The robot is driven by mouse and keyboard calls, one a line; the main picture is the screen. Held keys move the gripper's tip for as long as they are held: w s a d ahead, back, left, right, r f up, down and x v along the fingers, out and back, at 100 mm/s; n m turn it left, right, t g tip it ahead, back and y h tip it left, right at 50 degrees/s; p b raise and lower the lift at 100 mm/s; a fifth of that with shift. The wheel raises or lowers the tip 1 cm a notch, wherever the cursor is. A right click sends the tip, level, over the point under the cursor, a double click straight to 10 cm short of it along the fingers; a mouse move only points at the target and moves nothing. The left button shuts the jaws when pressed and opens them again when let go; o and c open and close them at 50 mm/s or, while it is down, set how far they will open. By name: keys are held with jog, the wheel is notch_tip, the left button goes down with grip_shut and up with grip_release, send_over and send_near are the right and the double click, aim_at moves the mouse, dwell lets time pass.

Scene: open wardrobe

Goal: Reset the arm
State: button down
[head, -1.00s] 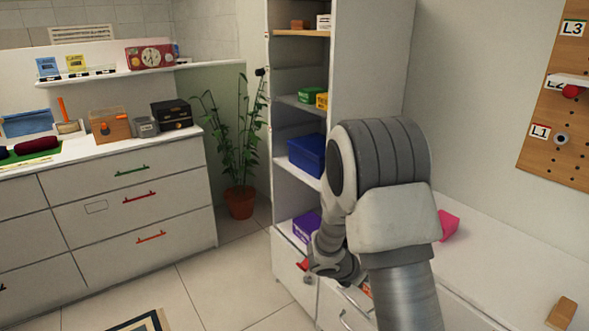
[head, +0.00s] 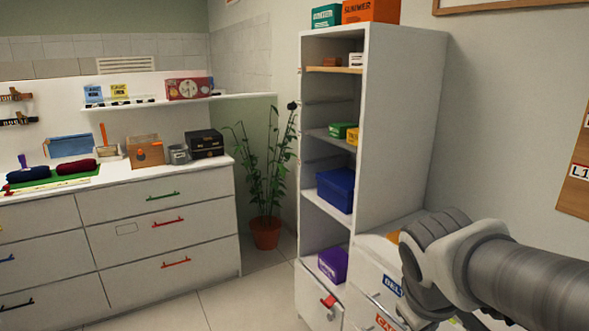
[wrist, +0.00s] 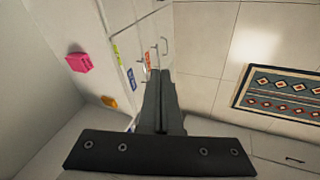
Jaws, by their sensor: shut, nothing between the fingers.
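My arm reaches in from the right edge of the head view, in front of the low white drawer unit (head: 365,278). My gripper (wrist: 162,78) shows in the wrist view with its two dark fingers together and nothing between them. In the head view the fingertips are hidden or out of frame at the bottom. The wrist view looks down past the fingers to the drawer fronts and the tiled floor.
An open white wardrobe (head: 398,120) with boxes on its shelves stands left of my arm. A pink block (wrist: 79,62) and an orange item (wrist: 108,101) lie on the low unit. A patterned rug (wrist: 285,95) lies on clear floor. A potted plant (head: 266,233) stands beyond.

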jog(key=s+a+r+m+t+y, duration=0.2)
jog(key=s+a+r+m+y, duration=0.15)
jog(key=s+a, duration=0.2)
notch_tip(320, 180, up, 11)
jog(key=p, duration=1.2)
jog(key=shift+s+r+m, duration=0.15)
jog(key=shift+s+m, duration=0.2)
jog(key=shift+s, duration=0.05)
jog(key=shift+h, duration=0.25)
